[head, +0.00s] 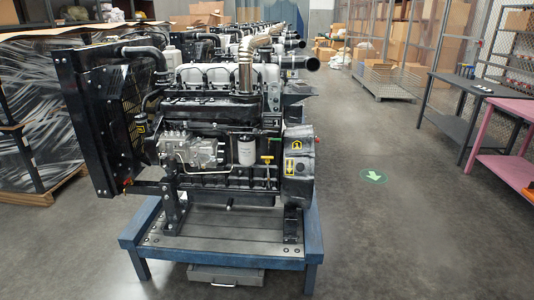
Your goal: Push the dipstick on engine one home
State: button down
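The nearest engine (215,110) is black and grey and stands on a blue-framed stand (220,258). A yellow round badge (295,144) on its right-end housing seems to carry a 1. A small yellow T-shaped handle (267,159), which looks like the dipstick, is on the engine's near side, right of the white filter (246,150). Its thin stem shows below the handle; how far it is seated I cannot tell. My gripper is not in view.
A radiator (105,120) rises at the engine's left end. More engines stand in a row behind. A wrapped pallet load (45,105) is at left. A dark bench (480,92) and a pink bench (508,168) are at right. The floor right of the stand is clear.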

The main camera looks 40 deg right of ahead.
aim_at(267, 161)
jog(key=z, duration=0.1)
jog(key=i, duration=1)
jog(key=u, duration=0.05)
